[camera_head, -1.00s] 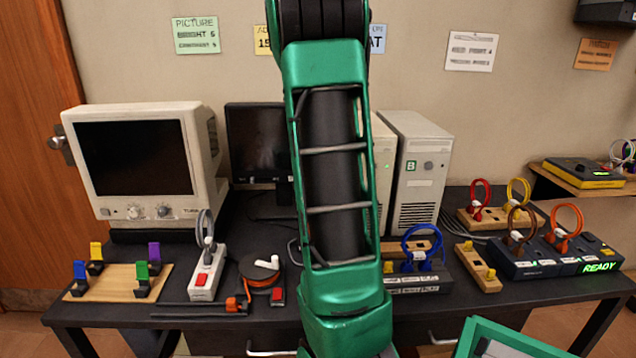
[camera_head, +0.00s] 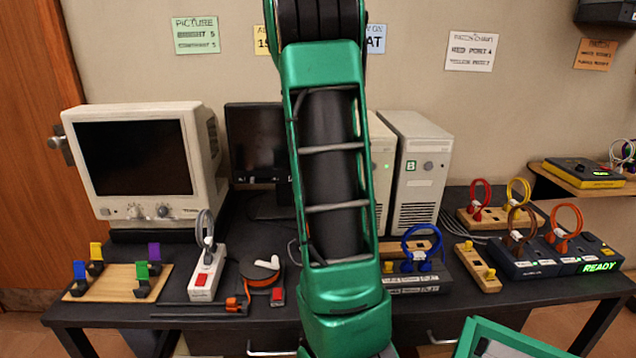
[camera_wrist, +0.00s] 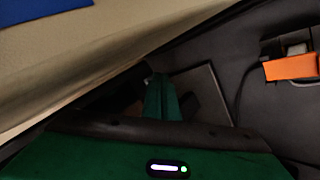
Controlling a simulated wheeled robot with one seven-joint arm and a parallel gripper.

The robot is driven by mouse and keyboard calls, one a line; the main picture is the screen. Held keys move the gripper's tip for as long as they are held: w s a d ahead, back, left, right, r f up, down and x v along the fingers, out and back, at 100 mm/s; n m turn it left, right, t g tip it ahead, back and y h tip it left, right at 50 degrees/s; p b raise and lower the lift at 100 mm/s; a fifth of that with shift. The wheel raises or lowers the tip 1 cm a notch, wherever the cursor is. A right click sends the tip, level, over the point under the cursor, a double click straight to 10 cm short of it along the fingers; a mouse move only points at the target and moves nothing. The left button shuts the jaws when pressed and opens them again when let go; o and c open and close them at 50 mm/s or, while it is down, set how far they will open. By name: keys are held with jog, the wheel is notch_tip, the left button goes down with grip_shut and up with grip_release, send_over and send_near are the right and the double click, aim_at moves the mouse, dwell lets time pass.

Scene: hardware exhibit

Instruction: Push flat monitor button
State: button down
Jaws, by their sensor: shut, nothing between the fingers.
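The flat monitor (camera_head: 257,143) is a dark, thin screen at the back of the desk, left of my arm in the head view. My arm covers its right side. I cannot make out its button. My gripper (camera_wrist: 160,95) shows only in the wrist view, as green fingers shut together with nothing between them. They are close to dark surfaces; I cannot tell whether they touch anything. The head view does not show the gripper, which is hidden behind my arm.
A bulky beige monitor (camera_head: 135,160) stands left of the flat one. A beige computer tower (camera_head: 420,170) stands right of my arm. A white power strip (camera_head: 206,272) and an orange-black reel (camera_head: 262,270) lie in front. An orange item (camera_wrist: 290,67) shows in the wrist view.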

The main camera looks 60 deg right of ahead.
dwell(0.4)
jog(key=shift+s+a, duration=0.3)
jog(key=shift+a, duration=0.1)
jog(key=s+a, duration=0.3)
jog(key=a, duration=0.1)
jog(key=shift+s+a, duration=0.35)
jog(key=shift+s, duration=0.05)
dwell(0.3)
jog(key=shift+a, duration=0.1)
dwell(0.4)
jog(key=s+a+m+g+y, duration=0.1)
jog(key=s+a+m+y, duration=0.1)
jog(key=s+a, duration=0.4)
jog(key=s+a+m+g+y, duration=0.1)
jog(key=s+a, duration=0.4)
jog(key=a, duration=1)
jog(key=s+a+r+m+g+y, duration=0.1)
jog(key=s+a+y, duration=0.4)
jog(key=a, duration=0.5)
jog(key=shift+s+a+m+g, duration=0.3)
jog(key=shift+s+m+g, duration=0.3)
jog(key=shift+s+m, duration=0.35)
